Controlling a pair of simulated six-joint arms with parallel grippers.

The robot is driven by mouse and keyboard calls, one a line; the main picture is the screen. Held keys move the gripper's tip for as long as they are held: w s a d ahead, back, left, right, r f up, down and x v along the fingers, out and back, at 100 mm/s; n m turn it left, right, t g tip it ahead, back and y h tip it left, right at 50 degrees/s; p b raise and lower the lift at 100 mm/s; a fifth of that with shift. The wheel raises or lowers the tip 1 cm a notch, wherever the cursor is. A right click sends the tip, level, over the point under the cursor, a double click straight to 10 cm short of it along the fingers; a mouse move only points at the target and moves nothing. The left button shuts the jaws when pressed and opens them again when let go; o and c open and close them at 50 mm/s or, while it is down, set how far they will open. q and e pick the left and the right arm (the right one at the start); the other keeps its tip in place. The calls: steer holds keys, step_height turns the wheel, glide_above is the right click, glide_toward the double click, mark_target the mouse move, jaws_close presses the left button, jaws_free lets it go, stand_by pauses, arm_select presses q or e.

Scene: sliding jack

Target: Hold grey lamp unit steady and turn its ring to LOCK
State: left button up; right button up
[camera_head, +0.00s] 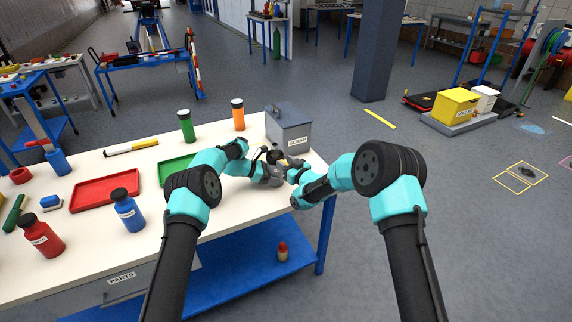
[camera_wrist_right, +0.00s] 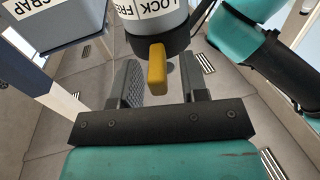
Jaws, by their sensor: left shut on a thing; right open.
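The grey lamp unit (camera_head: 272,180) is small in the head view, at the right end of the white table and partly hidden by my arms. My left gripper (camera_head: 268,161) is shut on it. In the right wrist view the lamp unit's pale body (camera_wrist_right: 158,22) shows a white label reading LOCK and FREE. Below the label are its black ring (camera_wrist_right: 178,41) and a yellow tab (camera_wrist_right: 157,66). My right gripper (camera_wrist_right: 160,82) is open, one finger on each side of the tab, with visible gaps. It also shows in the head view (camera_head: 292,174).
A grey bin (camera_head: 289,138), labelled SCRAP in the right wrist view (camera_wrist_right: 70,22), stands close behind the lamp unit. Green (camera_head: 186,126) and orange (camera_head: 238,114) bottles stand at the back. A red tray (camera_head: 105,190) and blue bottle (camera_head: 128,212) are farther left.

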jaws_close()
stand_by(0.3)
steer(key=shift+s+a+h, duration=0.1)
steer(key=shift+h, duration=0.2)
steer(key=shift+s+a+m+t+h, duration=0.25)
steer(key=shift+a+m+t+h, duration=0.1)
steer(key=shift+m+t+h, duration=0.45)
steer(key=shift+s+a+m+t+h, duration=0.25)
steer(key=shift+m+t+h, duration=0.35)
steer(key=shift+m+h, duration=0.3)
jaws_free()
